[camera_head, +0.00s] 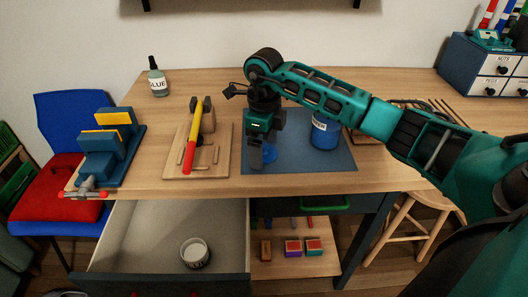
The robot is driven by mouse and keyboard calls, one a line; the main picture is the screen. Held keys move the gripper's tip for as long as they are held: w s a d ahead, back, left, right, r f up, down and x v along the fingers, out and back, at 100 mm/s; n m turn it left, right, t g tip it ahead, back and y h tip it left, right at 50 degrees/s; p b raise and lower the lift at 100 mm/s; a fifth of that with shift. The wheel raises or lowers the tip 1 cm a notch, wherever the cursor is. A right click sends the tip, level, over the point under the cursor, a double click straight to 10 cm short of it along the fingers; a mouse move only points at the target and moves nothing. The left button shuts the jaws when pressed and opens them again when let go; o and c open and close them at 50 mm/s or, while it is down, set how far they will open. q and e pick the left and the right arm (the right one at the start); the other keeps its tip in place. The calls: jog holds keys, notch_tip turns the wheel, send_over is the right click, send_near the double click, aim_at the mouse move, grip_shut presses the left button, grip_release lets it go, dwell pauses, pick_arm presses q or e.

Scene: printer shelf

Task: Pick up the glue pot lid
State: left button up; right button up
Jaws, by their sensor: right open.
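A small round blue piece (270,154), which looks like a lid, lies on the dark blue mat (325,160). A blue pot (324,133) with a white label stands upright on the mat to its right; my arm partly covers the label. My right gripper (257,160) points down over the mat, just left of the blue piece and partly in front of it. It is open, and I see nothing held in it. I cannot tell whether a finger touches the blue piece. My left gripper is out of view.
A glue bottle (158,80) stands at the back left. A wooden board (212,168) with a yellow-and-red tool and a blue vise (105,150) are on the left. An open drawer (130,245) holds a round white container (194,252). The table's back middle is clear.

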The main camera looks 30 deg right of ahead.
jog(key=c, duration=1.1)
jog(key=shift+r, duration=0.1)
